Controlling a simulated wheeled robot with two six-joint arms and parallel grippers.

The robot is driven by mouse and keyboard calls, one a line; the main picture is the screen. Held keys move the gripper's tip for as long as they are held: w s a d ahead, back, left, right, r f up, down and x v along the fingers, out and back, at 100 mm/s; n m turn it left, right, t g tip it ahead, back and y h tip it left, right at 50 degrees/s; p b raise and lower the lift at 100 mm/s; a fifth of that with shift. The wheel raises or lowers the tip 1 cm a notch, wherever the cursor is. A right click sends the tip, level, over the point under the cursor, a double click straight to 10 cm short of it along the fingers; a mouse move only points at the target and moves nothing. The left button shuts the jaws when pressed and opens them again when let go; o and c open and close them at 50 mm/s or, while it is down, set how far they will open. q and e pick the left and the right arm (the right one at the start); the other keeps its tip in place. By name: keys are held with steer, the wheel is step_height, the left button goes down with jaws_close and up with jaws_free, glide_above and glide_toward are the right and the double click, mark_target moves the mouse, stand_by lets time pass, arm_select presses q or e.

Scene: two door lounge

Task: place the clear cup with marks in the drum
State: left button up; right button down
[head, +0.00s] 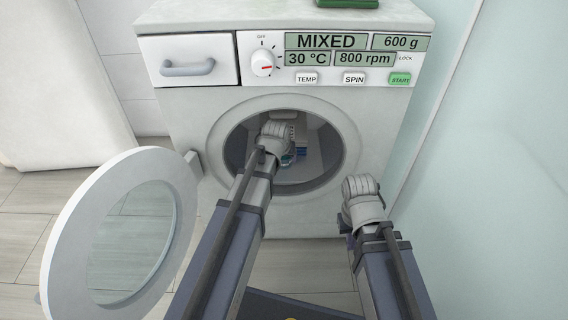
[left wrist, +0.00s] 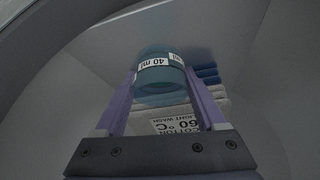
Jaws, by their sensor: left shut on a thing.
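The clear cup with marks is a bluish see-through cup (left wrist: 158,88) with a white "40 ml" band, seen in the left wrist view between the two purple fingers of my left gripper (left wrist: 161,72). The gripper is shut on it. In the head view my left arm reaches through the round door opening of the washing machine, and its wrist hides most of the cup. The drum (head: 322,140) is the grey hollow behind that opening; the cup is inside it. My right arm's wrist (head: 362,190) is outside, in front of the machine at the lower right; its fingers are hidden.
The round glass door (head: 58,235) stands wide open at the left. Folded laundry (left wrist: 207,80) with a "COTTON 60 °C" label (left wrist: 172,126) lies in the drum beside and below the cup. The control panel (head: 326,42) is above the opening. A pale wall panel (head: 500,160) is close at the right.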

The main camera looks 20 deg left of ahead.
mark_target(284, 163)
arm_select(q)
steer(key=shift+f+b, duration=1.45)
steer(key=shift+f, duration=0.25)
steer(key=shift+f, duration=0.1)
steer(key=o, duration=1.4)
